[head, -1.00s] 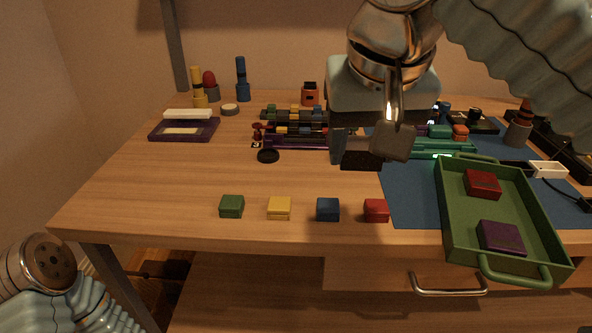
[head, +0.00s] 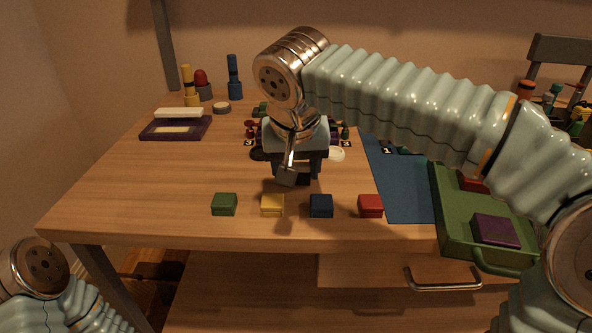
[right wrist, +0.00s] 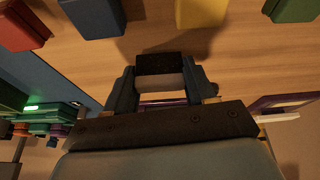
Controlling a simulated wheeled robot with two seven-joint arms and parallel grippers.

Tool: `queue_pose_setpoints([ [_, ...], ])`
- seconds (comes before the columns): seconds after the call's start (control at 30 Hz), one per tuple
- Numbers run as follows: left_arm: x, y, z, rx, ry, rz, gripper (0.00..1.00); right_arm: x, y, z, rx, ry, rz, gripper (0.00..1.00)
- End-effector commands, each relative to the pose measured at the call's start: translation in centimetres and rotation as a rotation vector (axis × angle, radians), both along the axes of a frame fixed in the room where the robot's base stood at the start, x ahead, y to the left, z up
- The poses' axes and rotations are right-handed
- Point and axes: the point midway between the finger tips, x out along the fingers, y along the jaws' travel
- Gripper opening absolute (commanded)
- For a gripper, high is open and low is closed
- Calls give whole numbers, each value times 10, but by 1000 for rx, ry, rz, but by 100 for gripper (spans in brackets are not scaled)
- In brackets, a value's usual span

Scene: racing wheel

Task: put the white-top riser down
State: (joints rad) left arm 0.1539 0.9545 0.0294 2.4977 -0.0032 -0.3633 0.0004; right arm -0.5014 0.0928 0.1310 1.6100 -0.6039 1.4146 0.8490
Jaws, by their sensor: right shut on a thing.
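My right gripper (head: 302,179) is shut on a small dark block with a pale face, which I take as the white-top riser (right wrist: 162,64). In the right wrist view the riser sits between the two fingers of the gripper (right wrist: 162,80). In the head view the hand mostly hides the riser. It is over the middle of the table, behind the yellow block (head: 272,205) and blue block (head: 321,206). I cannot tell whether it touches the wood. Only a link of my left arm shows at the lower left; its gripper is out of view.
A green block (head: 224,204) and red block (head: 370,206) complete the front row. A green tray (head: 450,235) stands at right, partly behind my arm. A purple case (head: 160,128) lies back left. Red and green pawns and discs flank the hand.

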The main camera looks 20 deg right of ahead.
Motion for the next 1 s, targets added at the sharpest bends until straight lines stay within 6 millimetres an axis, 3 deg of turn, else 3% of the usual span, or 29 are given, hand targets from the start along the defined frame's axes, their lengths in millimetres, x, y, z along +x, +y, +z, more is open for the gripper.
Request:
queue_pose_setpoints([
  [0.4, 0, 0, -4, 0, 0, 0, 30, 0, 0, -9, 1, -1, 0, 26],
  [0.43, 0, 0, -3, 0, 0, 1, 30, 0, 0, -9, 1, -1, 0, 56],
  [0.6, 0, 0, -3, 0, 0, 0, 30, 0, 0, -8, 1, -1, 0, 80],
  [0.87, 0, 0, -2, 0, 0, 0, 30, 0, 0, -7, 1, -1, 0, 80],
  [1.0, 0, 0, 2, 0, 0, 0, 30, -3, 1, 4, 2, -3, 1, 80],
])
